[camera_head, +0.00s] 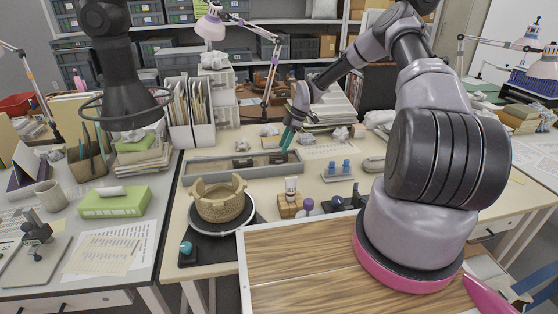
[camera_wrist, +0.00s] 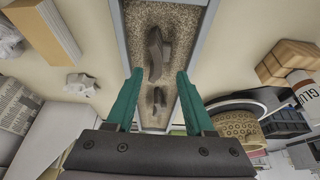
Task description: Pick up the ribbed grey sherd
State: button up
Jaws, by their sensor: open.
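A long grey-walled tray of sand (camera_head: 212,168) lies across the middle of the desk. In the wrist view two dark grey sherds stand in its sand: a larger one (camera_wrist: 155,52) and a smaller one (camera_wrist: 157,98). I cannot tell for certain which is the ribbed one. They show as small dark shapes in the head view. My gripper (camera_head: 287,143) has teal fingers above the tray's right part. In the wrist view my gripper (camera_wrist: 158,74) is open and empty, its fingers spread on either side of the tray, with the sherds between and beyond them.
A tan, partly built ribbed pot (camera_head: 220,203) sits on a dark round stand left of centre. Wooden blocks (camera_head: 289,207) with a white tube and a blue-bottle holder (camera_head: 339,173) stand in front of the tray. Crumpled paper and a paper stack (camera_head: 328,108) lie behind it.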

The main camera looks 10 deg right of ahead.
aim_at(279, 153)
jog(key=x, duration=0.5)
jog(key=shift+w+a, duration=0.15)
jog(key=shift+a, duration=0.05)
grip_shut()
jog(key=shift+r, duration=0.1)
